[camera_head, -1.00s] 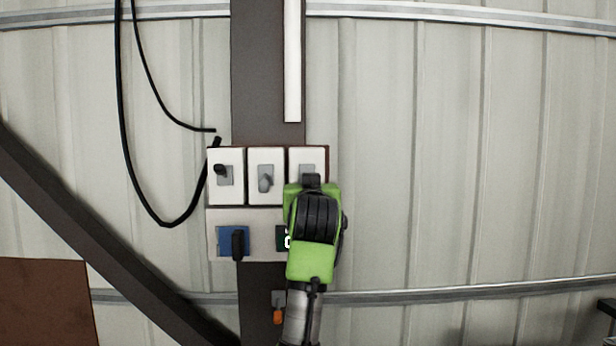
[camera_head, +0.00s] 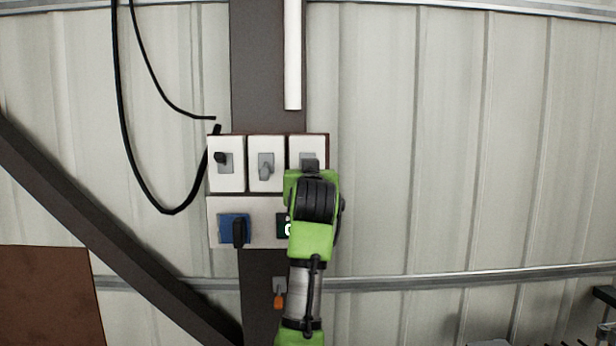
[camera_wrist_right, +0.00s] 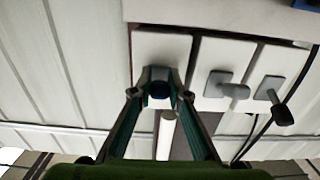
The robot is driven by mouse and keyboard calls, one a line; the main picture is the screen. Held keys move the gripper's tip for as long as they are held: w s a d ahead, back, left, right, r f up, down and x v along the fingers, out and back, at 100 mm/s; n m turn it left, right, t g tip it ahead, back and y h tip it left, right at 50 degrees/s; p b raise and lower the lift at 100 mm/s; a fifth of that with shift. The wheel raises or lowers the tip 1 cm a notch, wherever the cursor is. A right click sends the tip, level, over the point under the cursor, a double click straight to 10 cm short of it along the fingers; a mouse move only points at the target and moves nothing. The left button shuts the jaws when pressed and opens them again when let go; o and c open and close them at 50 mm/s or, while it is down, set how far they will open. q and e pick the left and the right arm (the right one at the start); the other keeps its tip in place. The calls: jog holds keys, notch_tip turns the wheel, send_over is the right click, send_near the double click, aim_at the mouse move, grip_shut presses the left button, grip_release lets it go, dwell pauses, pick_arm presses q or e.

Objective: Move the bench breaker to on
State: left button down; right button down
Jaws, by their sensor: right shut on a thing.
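Three white breakers sit in a row on the post. The right-hand breaker (camera_head: 318,147) has its lower part covered by my right gripper (camera_head: 310,165); I cannot read a label naming the bench breaker. In the right wrist view, my right gripper (camera_wrist_right: 159,88) is shut on this breaker's dark toggle (camera_wrist_right: 158,90), one finger on each side. Its white plate (camera_wrist_right: 161,46) shows behind. The toggle's exact position is hidden. The middle breaker (camera_head: 266,148) has a grey toggle pointing down. The left breaker (camera_head: 225,184) has a black-tipped toggle tilted up-left. My left gripper is not in view.
A black cable (camera_head: 122,140) hangs at the left. A small orange-handled item (camera_head: 279,300) sits lower on the post.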

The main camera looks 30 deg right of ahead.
jog(key=r+g+y, duration=0.2)
jog(key=g, duration=0.1)
jog(key=shift+s+a, duration=0.1)
jog(key=shift+s, duration=0.1)
jog(key=shift+r+g+y, duration=0.45)
jog(key=shift+g+y, duration=0.2)
jog(key=shift+g, duration=0.35)
jog(key=shift+r+g+y, duration=0.4)
jog(key=shift+g+y, duration=0.25)
jog(key=shift+g, duration=0.35)
jog(key=shift+w+r+g, duration=0.1)
jog(key=shift+g, duration=0.2)
jog(key=c, duration=1.9)
grip_release()
jog(key=v, duration=1.2)
